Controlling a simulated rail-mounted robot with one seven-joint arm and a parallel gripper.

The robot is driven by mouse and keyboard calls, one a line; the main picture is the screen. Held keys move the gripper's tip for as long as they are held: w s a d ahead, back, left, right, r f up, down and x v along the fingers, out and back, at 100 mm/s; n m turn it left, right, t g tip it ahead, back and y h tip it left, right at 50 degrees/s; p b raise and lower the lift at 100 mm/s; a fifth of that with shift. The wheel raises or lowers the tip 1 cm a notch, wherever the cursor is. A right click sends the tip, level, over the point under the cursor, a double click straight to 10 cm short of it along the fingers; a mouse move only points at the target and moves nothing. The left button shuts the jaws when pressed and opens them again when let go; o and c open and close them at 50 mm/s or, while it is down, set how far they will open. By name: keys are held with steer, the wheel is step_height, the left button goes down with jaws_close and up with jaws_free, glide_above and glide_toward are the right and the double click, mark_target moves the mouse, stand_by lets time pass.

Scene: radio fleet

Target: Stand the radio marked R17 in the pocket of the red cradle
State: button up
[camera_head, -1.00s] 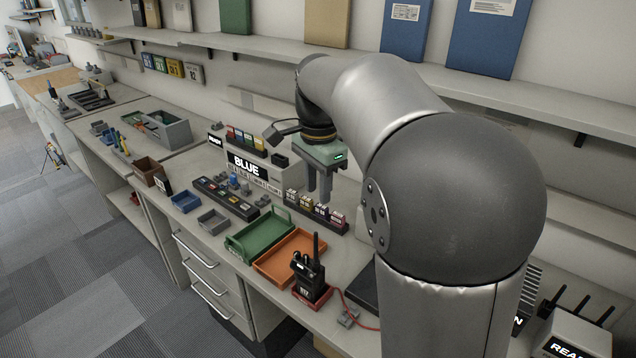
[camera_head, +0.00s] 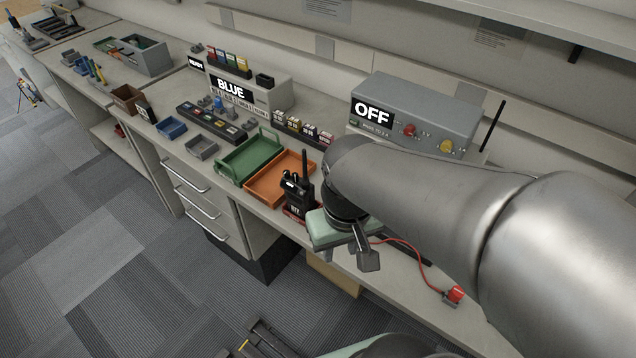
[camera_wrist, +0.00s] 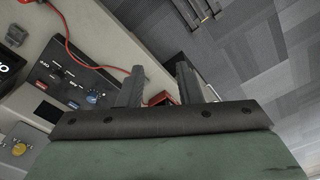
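A black radio (camera_head: 299,193) with a tall antenna stands upright in the red cradle (camera_head: 287,209) at the bench's front edge, in the head view. Its small white label appears to read R17. My gripper body partly hides the bench right of the cradle.
Orange tray (camera_head: 281,180) and green tray (camera_head: 250,160) lie left of the radio. A grey box marked OFF (camera_head: 420,108) stands behind. A red cable (camera_head: 408,256) runs along the bench to a red connector (camera_head: 454,295). Drawers are below; the floor in front is open.

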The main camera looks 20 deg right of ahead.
steer(key=o, duration=1.5)
steer(key=shift+c, duration=0.2)
